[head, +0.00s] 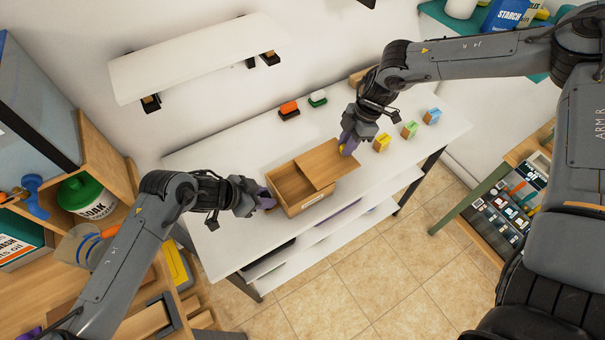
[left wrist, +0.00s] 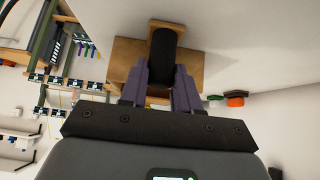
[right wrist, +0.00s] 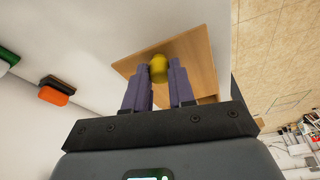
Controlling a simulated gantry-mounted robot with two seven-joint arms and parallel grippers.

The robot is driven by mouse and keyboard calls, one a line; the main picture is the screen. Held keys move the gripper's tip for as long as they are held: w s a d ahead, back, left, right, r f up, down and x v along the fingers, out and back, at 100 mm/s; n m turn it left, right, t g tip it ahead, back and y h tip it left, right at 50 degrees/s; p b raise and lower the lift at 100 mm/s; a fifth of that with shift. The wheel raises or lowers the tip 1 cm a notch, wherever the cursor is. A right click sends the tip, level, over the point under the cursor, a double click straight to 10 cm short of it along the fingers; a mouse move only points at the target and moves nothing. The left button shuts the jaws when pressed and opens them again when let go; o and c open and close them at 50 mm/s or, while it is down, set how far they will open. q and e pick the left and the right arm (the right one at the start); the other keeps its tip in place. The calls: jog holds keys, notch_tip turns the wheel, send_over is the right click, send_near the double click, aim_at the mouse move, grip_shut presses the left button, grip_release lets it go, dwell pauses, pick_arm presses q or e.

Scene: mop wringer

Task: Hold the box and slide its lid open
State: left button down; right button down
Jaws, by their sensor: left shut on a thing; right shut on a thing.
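The wooden box (head: 291,208) stands on the white table, its left part open and its inside showing. The wooden lid (head: 328,164) covers the right part and seems to stick out past the right end; it also shows in the right wrist view (right wrist: 200,62). My left gripper (head: 266,201) is at the box's left end. In the left wrist view its purple fingers are shut on a black handle (left wrist: 164,52) at the box (left wrist: 122,68). My right gripper (head: 347,147) is over the lid's far right part, shut on a yellow knob (right wrist: 158,68).
Small yellow (head: 382,142), green (head: 409,129) and blue (head: 432,116) cartons stand right of the lid on the white table (head: 222,242). A white shelf (head: 195,58) hangs above.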

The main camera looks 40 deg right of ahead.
jog(key=shift+d, duration=0.5)
dwell(0.6)
jog(key=c, duration=0.9)
grip_release()
jog(key=shift+s, duration=0.1)
jog(key=shift+o, duration=0.2)
jog(key=v, duration=1.2)
